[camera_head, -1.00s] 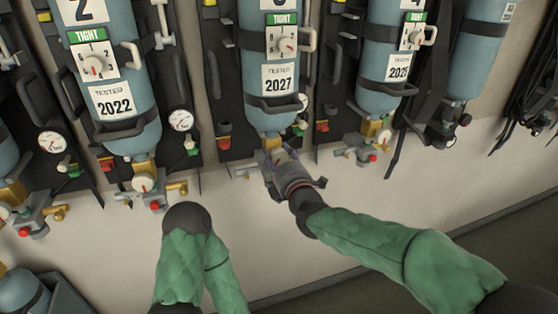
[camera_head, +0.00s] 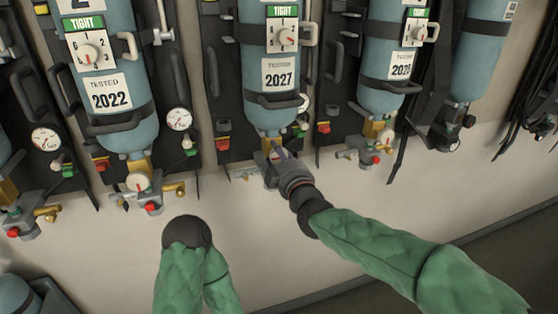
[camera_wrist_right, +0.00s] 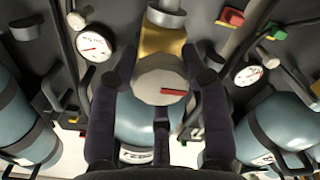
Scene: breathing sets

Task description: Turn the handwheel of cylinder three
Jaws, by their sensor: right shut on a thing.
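Cylinder three (camera_head: 268,120) is the middle blue cylinder, with a 2027 tag, between the 2022 cylinder and cylinder four. My right gripper (camera_head: 276,158) is at the valve under it and mostly hides the handwheel in the head view. In the right wrist view the handwheel (camera_wrist_right: 158,78) is a pale round knob with a red mark, below a brass valve body (camera_wrist_right: 163,42). The dark fingers of my right gripper (camera_wrist_right: 162,85) sit on both sides of the handwheel, shut on it.
The 2022 cylinder (camera_head: 118,90) with its own valve and handwheel (camera_head: 138,181) stands left. Cylinder four (camera_head: 385,75) and its valve (camera_head: 371,157) stand right. Gauges (camera_wrist_right: 94,43) flank the held handwheel. The pale wall below the valves is clear.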

